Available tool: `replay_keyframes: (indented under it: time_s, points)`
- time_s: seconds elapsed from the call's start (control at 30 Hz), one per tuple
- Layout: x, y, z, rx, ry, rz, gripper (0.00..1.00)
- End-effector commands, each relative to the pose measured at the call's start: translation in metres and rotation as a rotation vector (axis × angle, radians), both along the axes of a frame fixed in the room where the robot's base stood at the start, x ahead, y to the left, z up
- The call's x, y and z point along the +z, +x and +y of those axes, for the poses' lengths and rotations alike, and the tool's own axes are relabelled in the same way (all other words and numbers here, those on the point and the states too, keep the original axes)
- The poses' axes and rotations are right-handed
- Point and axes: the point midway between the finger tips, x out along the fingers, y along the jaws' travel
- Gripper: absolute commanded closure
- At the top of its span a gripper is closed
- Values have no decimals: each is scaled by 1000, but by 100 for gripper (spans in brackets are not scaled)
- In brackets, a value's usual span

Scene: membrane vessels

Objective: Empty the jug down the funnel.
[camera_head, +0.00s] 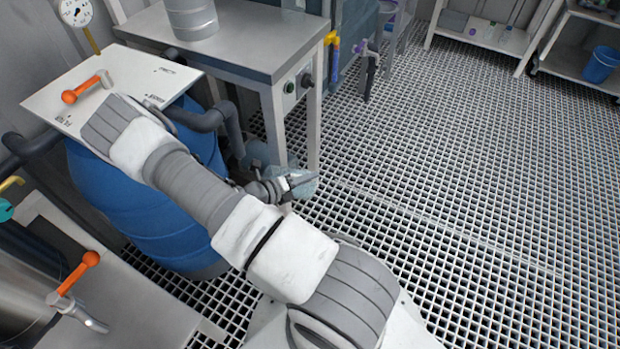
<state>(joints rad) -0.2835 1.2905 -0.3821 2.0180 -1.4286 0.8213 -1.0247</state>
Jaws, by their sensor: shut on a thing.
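My gripper (290,187) is near the middle of the view, beyond my arm and low beside the front leg of the steel table. It is shut on a clear, pale blue see-through vessel, which looks like the jug (305,183). The jug is partly covered by the gripper, and its tilt and contents cannot be made out. Another pale bluish rounded shape (257,154) shows behind the table leg; I cannot tell what it is. I cannot make out a funnel in this view.
A blue drum (150,225) with a white top plate (45,100) and an orange-handled valve (85,88) stands left. A steel table (255,45) carries a grey cylinder (192,18). Another orange lever (78,272) is lower left. The grating floor (460,170) is open to the right.

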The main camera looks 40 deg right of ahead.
Motion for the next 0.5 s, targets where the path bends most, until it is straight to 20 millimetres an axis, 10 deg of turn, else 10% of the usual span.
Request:
replay_keyframes:
  time_s: [0.5]
  points:
    - [1,1,2,-2,-41,15,100]
